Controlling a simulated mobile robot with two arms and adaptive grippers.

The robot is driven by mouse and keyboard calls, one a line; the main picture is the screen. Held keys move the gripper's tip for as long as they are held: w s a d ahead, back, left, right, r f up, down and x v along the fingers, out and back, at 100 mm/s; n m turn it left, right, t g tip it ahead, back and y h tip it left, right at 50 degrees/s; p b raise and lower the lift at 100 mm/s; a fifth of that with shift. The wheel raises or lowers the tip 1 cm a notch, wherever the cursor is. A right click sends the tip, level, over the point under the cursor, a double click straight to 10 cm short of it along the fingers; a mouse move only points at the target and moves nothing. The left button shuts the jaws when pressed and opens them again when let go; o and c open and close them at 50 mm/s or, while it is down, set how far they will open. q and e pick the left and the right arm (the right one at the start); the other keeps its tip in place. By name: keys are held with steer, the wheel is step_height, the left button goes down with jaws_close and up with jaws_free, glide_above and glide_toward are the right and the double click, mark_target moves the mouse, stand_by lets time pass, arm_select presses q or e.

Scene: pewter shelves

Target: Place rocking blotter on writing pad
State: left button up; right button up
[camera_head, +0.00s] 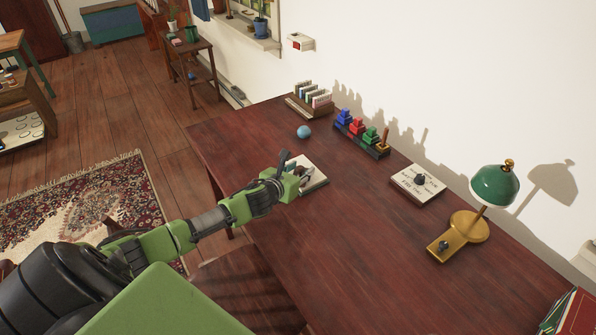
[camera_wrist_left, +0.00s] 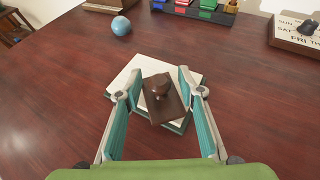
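The dark brown rocking blotter (camera_wrist_left: 160,96), with a small knob on top, is on the writing pad (camera_wrist_left: 146,64) in the left wrist view. It sits at an angle to the pad, toward the pad's near right part. The pad is white on top with a dark green lower edge; it also shows in the head view (camera_head: 318,181). My left gripper (camera_wrist_left: 158,76) is open, its fingers on either side of the blotter, with a visible gap on the left. In the head view the gripper (camera_head: 303,179) reaches over the pad and partly hides it. My right gripper is out of view.
The desk (camera_head: 375,260) is clear in front.

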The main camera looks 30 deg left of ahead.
arm_select(q)
steer(key=v, duration=1.2)
steer(key=shift+r, duration=0.15)
